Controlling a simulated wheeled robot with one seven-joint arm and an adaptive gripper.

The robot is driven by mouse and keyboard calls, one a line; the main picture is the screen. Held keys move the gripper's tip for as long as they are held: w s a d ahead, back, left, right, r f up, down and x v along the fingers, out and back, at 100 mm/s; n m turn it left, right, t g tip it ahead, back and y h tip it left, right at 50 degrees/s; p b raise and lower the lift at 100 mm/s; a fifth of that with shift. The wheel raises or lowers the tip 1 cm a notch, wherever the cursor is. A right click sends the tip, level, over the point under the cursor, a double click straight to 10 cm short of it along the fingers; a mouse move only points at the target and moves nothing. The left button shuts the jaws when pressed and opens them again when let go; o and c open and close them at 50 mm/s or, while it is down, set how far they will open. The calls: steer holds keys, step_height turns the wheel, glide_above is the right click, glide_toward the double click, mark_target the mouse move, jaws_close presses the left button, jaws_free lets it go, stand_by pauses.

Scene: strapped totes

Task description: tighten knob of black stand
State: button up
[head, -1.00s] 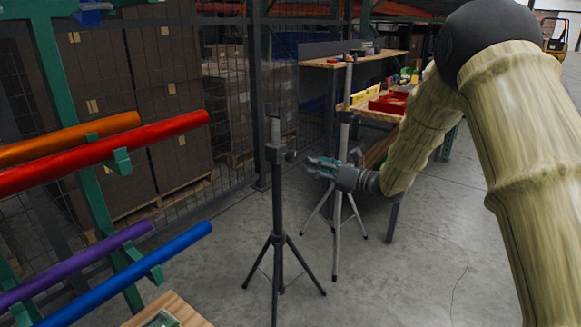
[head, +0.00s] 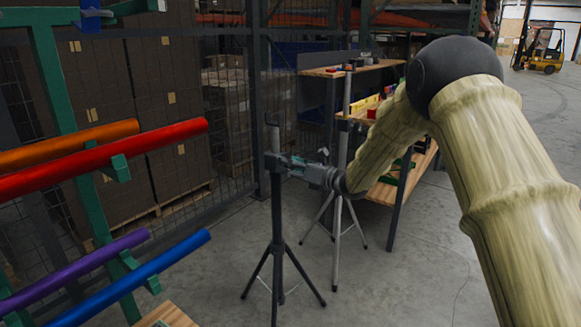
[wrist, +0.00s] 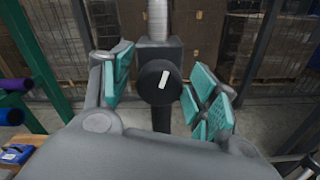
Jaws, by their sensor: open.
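The black stand (head: 277,208) stands upright on its tripod legs at the centre of the head view. In the wrist view its knob (wrist: 159,82) is a round black disc with a white mark, facing the camera, on the stand's dark collar (wrist: 158,50). My gripper (head: 290,162) is at the height of the collar, on its right side. In the wrist view my gripper (wrist: 163,88) is open, with one teal-padded finger on each side of the knob. I see gaps between the pads and the knob. In the head view the gripper hides the knob.
A grey stand (head: 338,215) stands just behind and to the right. A rack with coloured tubes (head: 110,160) is at the left. A workbench (head: 385,193) and a mesh fence (head: 235,100) are behind. Open floor (head: 400,285) lies at front right.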

steer(key=shift+c, duration=0.4)
steer(key=c, duration=0.9)
steer(key=shift+c, duration=0.2)
